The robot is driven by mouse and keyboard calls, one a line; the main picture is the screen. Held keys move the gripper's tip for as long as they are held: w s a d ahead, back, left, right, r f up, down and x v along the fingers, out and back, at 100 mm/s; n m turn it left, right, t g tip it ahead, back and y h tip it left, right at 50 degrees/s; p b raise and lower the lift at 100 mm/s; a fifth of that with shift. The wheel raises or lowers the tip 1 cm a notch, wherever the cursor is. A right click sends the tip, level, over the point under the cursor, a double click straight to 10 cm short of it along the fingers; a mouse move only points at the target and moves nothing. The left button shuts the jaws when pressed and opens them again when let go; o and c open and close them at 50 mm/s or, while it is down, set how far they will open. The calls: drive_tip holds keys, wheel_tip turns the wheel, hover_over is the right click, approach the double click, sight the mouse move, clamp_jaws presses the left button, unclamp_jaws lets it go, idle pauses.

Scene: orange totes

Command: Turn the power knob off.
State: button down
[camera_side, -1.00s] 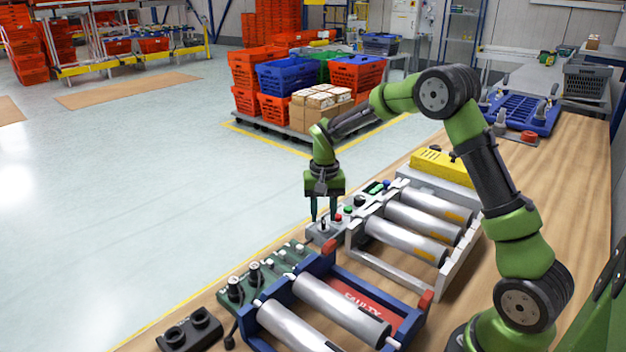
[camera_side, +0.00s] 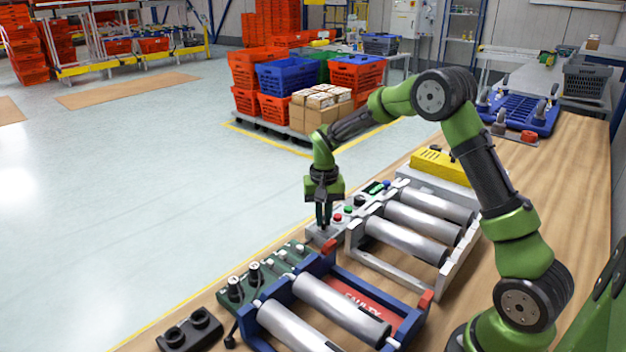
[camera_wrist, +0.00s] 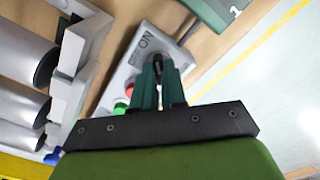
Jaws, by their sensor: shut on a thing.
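The power knob (camera_wrist: 160,66) is a small dark knob on the near end of a grey control panel (camera_wrist: 122,76), beside the printed letters "ON". In the wrist view my gripper (camera_wrist: 160,72) has its two dark green fingers closed around the knob. In the side view my gripper (camera_side: 323,222) points straight down onto the near end of the panel, and its fingers hide the knob there. A red button (camera_side: 337,217) and a green button (camera_side: 348,209) sit on the panel beyond the fingers. Which way the knob points is hard to tell.
A grey roller conveyor (camera_side: 408,240) stands right of the panel. A blue-framed roller unit marked "FAULTY" (camera_side: 330,268) and a green board with black knobs (camera_side: 235,290) lie nearer the camera. A yellow box (camera_side: 440,165) is behind. The floor on the left is open.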

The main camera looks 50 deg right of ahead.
sight(323, 220)
drive_tip(key=shift+n, duration=0.3)
drive_tip(key=n, duration=0.3)
drive_tip(key=shift+n, duration=0.3)
drive_tip(key=n, duration=0.4)
drive_tip(key=shift+n, duration=0.3)
drive_tip(key=n, duration=0.4)
drive_tip(key=shift+r+n, duration=0.1)
drive_tip(key=shift+n, duration=2.4)
drive_tip(key=c, duration=1.2)
unclamp_jaws()
wheel_tip(323, 220, up, 17)
drive_tip(key=shift+f, duration=0.1)
